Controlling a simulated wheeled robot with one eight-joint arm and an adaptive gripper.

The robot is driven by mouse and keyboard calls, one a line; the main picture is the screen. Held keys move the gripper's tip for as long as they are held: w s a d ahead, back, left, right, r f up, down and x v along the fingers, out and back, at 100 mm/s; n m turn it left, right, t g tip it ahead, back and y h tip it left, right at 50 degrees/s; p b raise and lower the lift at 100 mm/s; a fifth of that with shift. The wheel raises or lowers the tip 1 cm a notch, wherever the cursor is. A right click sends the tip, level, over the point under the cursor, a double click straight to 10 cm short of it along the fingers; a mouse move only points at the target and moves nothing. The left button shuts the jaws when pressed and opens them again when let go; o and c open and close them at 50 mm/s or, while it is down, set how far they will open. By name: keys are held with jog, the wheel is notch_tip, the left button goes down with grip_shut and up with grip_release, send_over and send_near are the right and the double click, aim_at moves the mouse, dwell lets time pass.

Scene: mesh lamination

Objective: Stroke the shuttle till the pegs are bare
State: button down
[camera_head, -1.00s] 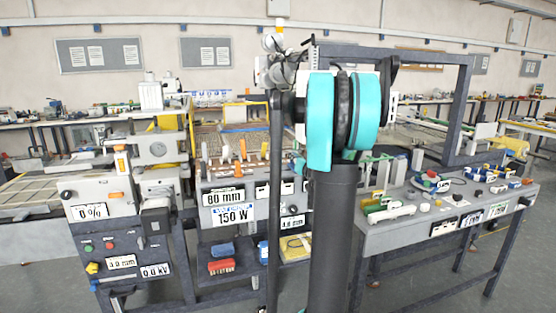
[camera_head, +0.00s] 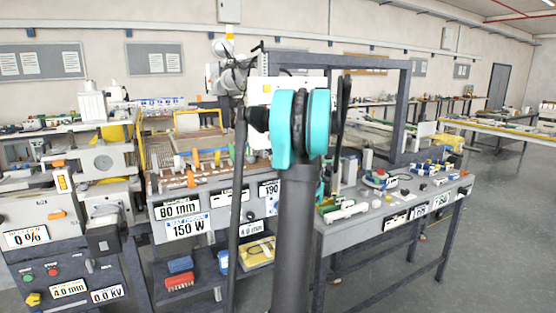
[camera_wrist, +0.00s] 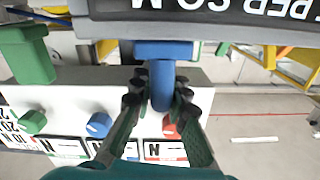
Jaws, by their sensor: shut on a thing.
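In the wrist view my gripper (camera_wrist: 160,98) is shut on a blue handle (camera_wrist: 160,75), with one dark finger on each side of it. The handle hangs from a dark grey block with "PER SQ M" lettering (camera_wrist: 200,18). I cannot tell whether this handle belongs to the shuttle. In the head view my teal and black arm hides the gripper and what it holds. Orange and white upright pieces (camera_head: 195,158), possibly the pegs, stand on the middle machine's bed. I cannot tell whether anything is on them.
A green handle (camera_wrist: 28,55) and green, blue (camera_wrist: 98,125) and red knobs are close by in the wrist view. A control cabinet (camera_head: 60,235) stands at left. A bench (camera_head: 400,210) with small parts stands at right, with open floor (camera_head: 490,240) beyond it.

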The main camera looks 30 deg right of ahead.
jog(key=shift+d, duration=0.3)
jog(key=c, duration=1.5)
grip_release()
jog(key=shift+d, duration=0.1)
jog(key=shift+s, duration=0.1)
jog(key=shift+s, duration=0.3)
jog(key=s, duration=1.1)
jog(key=shift+s, duration=0.1)
